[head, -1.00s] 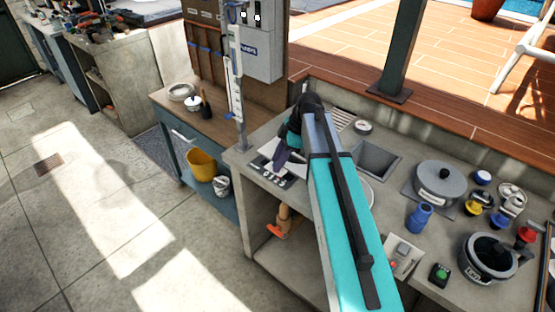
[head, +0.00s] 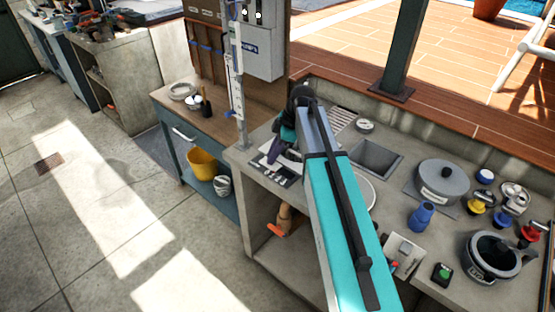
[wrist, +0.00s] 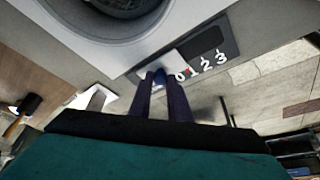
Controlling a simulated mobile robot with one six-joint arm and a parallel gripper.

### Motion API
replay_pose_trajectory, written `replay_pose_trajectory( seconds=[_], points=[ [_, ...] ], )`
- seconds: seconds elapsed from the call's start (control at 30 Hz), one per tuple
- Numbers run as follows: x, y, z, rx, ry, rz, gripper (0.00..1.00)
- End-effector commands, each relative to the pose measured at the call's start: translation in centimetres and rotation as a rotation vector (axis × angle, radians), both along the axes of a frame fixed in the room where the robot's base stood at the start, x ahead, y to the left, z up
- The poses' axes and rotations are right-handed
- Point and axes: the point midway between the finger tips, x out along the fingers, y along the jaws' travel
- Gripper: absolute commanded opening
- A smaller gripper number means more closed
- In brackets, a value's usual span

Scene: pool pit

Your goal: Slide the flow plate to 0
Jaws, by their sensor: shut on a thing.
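The flow plate (wrist: 162,66) is a pale sliding piece in the wrist view, at the left end of a dark slot. White numbers 0 to 3 (wrist: 200,67) run along the slot's lower edge, with 0 nearest the plate. My gripper (wrist: 161,73) is shut on a small blue part at the plate, just left of the 0. The fingers hide most of this part and some of the plate. In the head view my gripper (head: 272,158) is over the dark number panel (head: 268,173) at the counter's left front; the plate itself is hard to make out there.
A round dark basin (wrist: 120,5) lies beside the slot in the wrist view. A post with a gauge (head: 236,85) stands left of my gripper.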

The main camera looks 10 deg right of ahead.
Motion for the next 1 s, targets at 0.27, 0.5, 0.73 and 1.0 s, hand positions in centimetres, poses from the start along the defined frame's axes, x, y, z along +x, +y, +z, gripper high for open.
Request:
replay_pose_trajectory(
  seconds=[0.27, 0.5, 0.73, 1.0],
  points=[
    [2.0, 1.5, 0.0, 0.001, -0.001, 0.001, 0.00],
    [2.1, 1.7, 0.1, 0.002, -0.005, 0.000, 0.00],
    [2.1, 1.6, 0.1, 0.002, -0.005, 0.000, 0.35],
    [2.0, 1.6, 0.1, 0.001, -0.001, 0.001, 0.35]
  ],
)
